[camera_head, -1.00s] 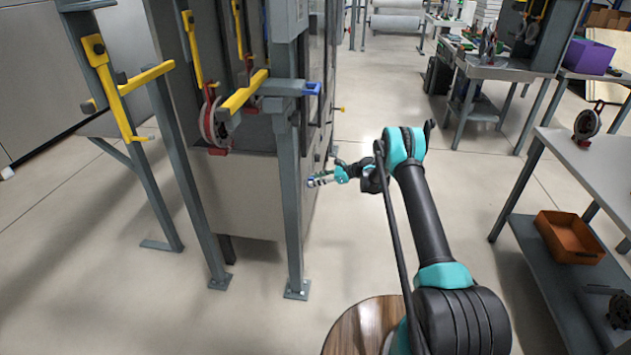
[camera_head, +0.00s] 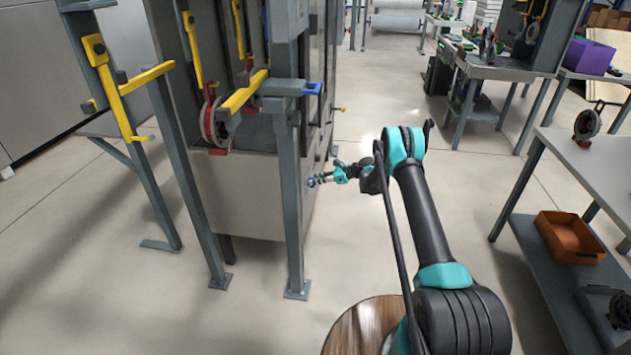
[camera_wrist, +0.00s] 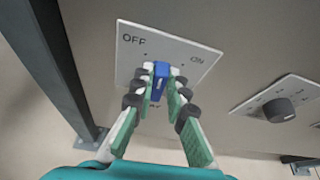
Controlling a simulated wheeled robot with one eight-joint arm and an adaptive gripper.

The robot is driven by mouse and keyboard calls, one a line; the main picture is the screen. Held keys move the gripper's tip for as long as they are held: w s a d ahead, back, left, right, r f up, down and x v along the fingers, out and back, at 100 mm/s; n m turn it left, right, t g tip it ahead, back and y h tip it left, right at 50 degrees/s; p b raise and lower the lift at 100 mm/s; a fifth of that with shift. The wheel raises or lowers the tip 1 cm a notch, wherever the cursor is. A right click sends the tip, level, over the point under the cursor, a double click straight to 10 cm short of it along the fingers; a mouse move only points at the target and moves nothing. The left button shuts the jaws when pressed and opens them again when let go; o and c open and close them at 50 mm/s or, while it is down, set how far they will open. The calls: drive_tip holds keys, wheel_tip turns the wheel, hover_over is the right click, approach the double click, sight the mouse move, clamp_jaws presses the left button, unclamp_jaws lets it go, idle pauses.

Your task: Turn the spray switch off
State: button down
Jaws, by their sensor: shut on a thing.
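In the wrist view, the knob points up between the two marks, leaning slightly toward OFF. The fingers partly cover the knob and the lower lettering. In the head view, my gripper (camera_head: 316,181) is at the side of the grey machine cabinet (camera_head: 250,200); the switch plate is hard to make out there.
A second plate with a black knob (camera_wrist: 279,109) is to the right in the wrist view. A grey post (camera_head: 290,215) stands just left of my gripper. Open floor (camera_head: 370,240) lies around the arm, and a workbench with an orange bin (camera_head: 568,238) is at right.

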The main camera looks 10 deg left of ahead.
drive_tip(key=shift+s+f+n+t, duration=0.1)
drive_tip(key=shift+s+n+t, duration=0.1)
drive_tip(key=shift+n+t, duration=0.6)
drive_tip(key=shift+s+f+n+t, duration=0.1)
drive_tip(key=shift+s+n+t, duration=0.25)
drive_tip(key=shift+n, duration=0.7)
drive_tip(key=shift+s+f+n+t, duration=0.1)
drive_tip(key=shift+n+t, duration=0.55)
drive_tip(key=shift+n, duration=0.3)
drive_tip(key=shift+y, duration=0.3)
drive_tip(key=c, duration=1.5)
unclamp_jaws()
drive_tip(key=shift+c, duration=0.2)
drive_tip(key=shift+d, duration=0.15)
drive_tip(key=v, duration=1.1)
drive_tip(key=shift+s+d, duration=0.2)
drive_tip(key=shift+d, duration=0.1)
drive_tip(key=shift+r, duration=0.15)
